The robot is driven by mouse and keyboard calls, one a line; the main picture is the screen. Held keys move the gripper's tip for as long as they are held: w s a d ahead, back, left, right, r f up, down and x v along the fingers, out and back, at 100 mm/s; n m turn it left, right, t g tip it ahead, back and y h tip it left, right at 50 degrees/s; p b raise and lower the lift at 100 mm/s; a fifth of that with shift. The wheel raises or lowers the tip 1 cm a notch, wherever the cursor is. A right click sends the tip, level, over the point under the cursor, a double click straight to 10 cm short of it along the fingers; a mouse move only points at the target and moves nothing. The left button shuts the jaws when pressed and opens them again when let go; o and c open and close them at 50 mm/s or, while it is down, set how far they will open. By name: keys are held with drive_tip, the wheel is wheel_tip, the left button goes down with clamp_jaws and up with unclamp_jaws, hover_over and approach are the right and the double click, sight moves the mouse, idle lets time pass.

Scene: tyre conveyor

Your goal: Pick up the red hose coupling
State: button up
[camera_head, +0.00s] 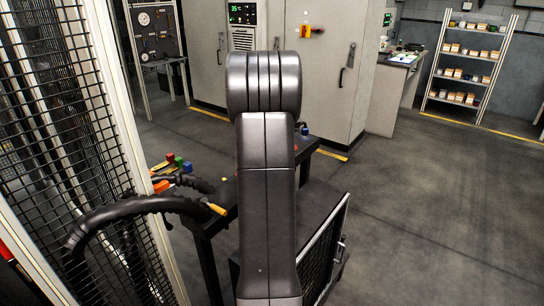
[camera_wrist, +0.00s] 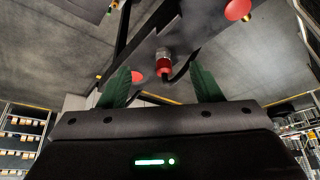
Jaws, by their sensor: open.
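In the wrist view, a red coupling (camera_wrist: 163,64) with a pale metal end is attached to a dark part above it in the picture. My gripper (camera_wrist: 159,70) shows there as two green fingers spread apart, with nothing held between them. The coupling appears in the gap between the fingertips, but its distance from them is hard to judge. In the head view my arm hides the gripper, and I cannot tell which item there is the coupling.
In the head view, a dark bench (camera_head: 205,228) carries small red, green and blue pieces (camera_head: 178,162). A black hose (camera_head: 125,208) curves in front of a mesh fence (camera_head: 70,130). Grey cabinets (camera_head: 330,75) and a shelf rack (camera_head: 470,65) stand behind. Floor at right is clear.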

drive_tip(key=shift+t, duration=0.5)
drive_tip(key=w+f, duration=0.3)
drive_tip(key=w, duration=0.1)
drive_tip(key=w+a+f, duration=0.1)
drive_tip(key=w+f, duration=0.3)
drive_tip(key=w, duration=0.1)
drive_tip(key=w+f, duration=0.3)
drive_tip(key=w, duration=0.2)
drive_tip(key=shift+a+f, duration=0.15)
drive_tip(key=shift+a, duration=0.15)
drive_tip(key=x, duration=0.1)
drive_tip(key=p+x, duration=0.2)
drive_tip(key=x, duration=0.1)
drive_tip(key=shift+w+a, duration=0.2)
drive_tip(key=shift+a, duration=0.15)
drive_tip(key=shift+w+f, duration=0.3)
drive_tip(key=shift+f, duration=0.05)
drive_tip(key=c, duration=1.2)
drive_tip(key=shift+o, duration=0.2)
wheel_tip(320, 180, up, 10)
drive_tip(key=shift+r+b, duration=0.1)
drive_tip(key=shift+b, duration=0.35)
drive_tip(key=shift+r+p, duration=2.25)
drive_tip(key=shift+r, duration=0.2)
